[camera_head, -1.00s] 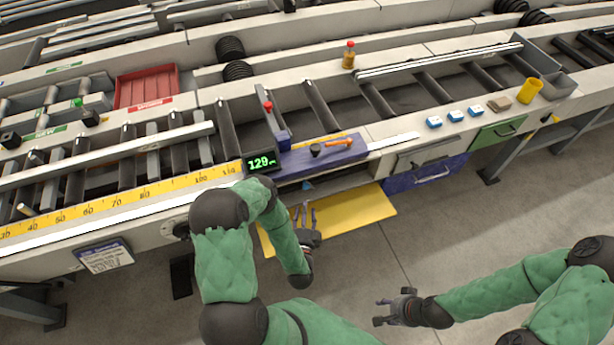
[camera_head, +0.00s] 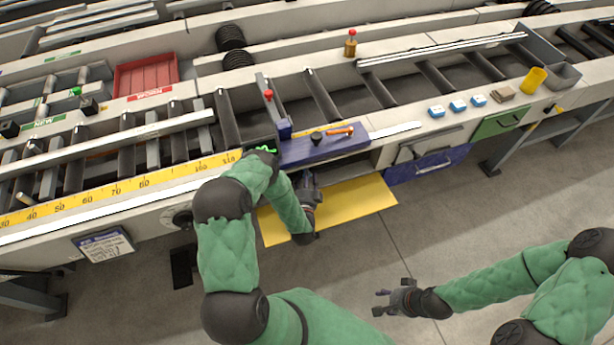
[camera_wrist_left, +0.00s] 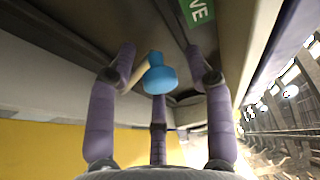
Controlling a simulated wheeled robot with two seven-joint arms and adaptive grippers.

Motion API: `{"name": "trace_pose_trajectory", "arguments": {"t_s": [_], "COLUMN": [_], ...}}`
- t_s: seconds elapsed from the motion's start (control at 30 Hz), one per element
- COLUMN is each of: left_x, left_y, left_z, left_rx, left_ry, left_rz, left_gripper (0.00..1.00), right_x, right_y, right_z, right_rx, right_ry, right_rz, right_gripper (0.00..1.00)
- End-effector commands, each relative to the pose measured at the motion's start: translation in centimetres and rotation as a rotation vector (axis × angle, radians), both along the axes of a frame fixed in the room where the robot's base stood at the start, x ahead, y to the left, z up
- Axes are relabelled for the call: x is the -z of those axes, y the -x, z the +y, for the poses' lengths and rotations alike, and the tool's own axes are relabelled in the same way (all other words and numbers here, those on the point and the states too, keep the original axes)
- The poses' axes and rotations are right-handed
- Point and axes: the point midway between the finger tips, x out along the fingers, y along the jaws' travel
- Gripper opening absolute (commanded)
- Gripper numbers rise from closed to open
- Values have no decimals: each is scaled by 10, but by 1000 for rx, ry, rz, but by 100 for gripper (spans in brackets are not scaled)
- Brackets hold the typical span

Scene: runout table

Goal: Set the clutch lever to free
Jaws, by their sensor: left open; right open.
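A lever with a blue knob (camera_wrist_left: 160,78) and a tan rod (camera_wrist_left: 135,75) shows in the left wrist view, under the edge of the table. I take it for the clutch lever. Part of a green label (camera_wrist_left: 199,11) ending in "VE" is at the top, to the right of the knob. My left gripper (camera_head: 304,181) is open, with its purple fingers around the knob; I cannot tell whether any finger touches it. In the head view the gripper and arm hide the knob. My right gripper (camera_head: 386,300) is open and empty above the floor.
A purple-blue block (camera_head: 325,148) with an orange-handled tool is on the table above the left gripper. A yellow panel (camera_head: 350,203) lies below it. A red tray (camera_head: 146,78) is further back. The floor around the right arm is clear.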

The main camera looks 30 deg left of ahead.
Motion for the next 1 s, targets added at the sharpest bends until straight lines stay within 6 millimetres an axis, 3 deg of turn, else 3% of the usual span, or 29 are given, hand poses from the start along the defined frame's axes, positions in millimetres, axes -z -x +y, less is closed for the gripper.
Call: {"name": "trace_pose_trajectory", "arguments": {"t_s": [0.17,0.37,0.73,1.0], "left_x": [0,0,-2,-9], "left_y": [0,0,-2,-11], "left_z": [0,0,-2,-11], "left_rx": [0,0,2,5], "left_ry": [0,0,-15,-109], "left_rz": [0,0,20,127], "left_gripper": [52,0,0,0], "right_x": [0,0,-2,-9], "right_y": [0,0,0,0], "right_z": [0,0,0,0], "right_rx": [0,0,0,0], "right_ry": [0,0,0,0], "right_rz": [0,0,0,0], "right_gripper": [43,43,43,43]}}
